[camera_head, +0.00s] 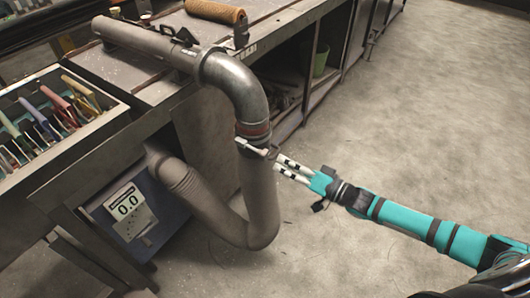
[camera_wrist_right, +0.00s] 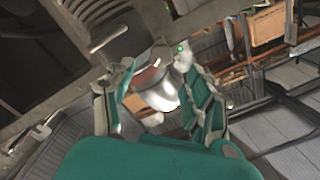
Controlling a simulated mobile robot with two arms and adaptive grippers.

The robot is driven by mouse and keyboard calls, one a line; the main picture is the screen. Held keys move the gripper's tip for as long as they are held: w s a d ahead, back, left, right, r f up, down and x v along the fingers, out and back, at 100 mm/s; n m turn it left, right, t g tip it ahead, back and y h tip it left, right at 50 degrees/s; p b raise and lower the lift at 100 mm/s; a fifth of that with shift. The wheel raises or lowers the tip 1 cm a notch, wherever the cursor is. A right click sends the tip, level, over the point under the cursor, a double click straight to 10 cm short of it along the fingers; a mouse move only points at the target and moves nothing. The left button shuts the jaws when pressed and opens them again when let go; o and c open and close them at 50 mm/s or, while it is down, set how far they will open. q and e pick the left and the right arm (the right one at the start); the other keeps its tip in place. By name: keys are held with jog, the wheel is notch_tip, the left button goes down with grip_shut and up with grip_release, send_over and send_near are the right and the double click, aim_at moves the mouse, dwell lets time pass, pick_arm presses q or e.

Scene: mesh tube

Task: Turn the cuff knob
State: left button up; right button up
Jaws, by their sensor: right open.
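A grey mesh tube (camera_head: 262,205) hangs in a U below a bent metal pipe (camera_head: 236,82). A cuff with a red band (camera_head: 253,131) joins them. A small white knob (camera_head: 250,147) sticks out at the cuff. My right gripper (camera_head: 279,166) reaches in from the right, fingers pointing at the cuff, very close to the knob. In the wrist view my right gripper (camera_wrist_right: 156,66) is open, with a shiny pale rounded part (camera_wrist_right: 162,94) between its fingers; whether they touch it is unclear. My left gripper is not in view.
A workbench (camera_head: 115,75) with a tray (camera_head: 88,129) of coloured-handled tools stands at the left. A blue box with a display reading 0.0 (camera_head: 128,203) sits below it, by the tube's other end. Open floor (camera_head: 420,110) lies to the right.

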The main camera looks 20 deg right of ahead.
aim_at(268, 155)
jog(key=x, duration=0.7)
jog(key=shift+w+a, duration=0.2)
jog(key=shift+w, duration=0.05)
jog(key=shift+c, duration=0.4)
grip_shut()
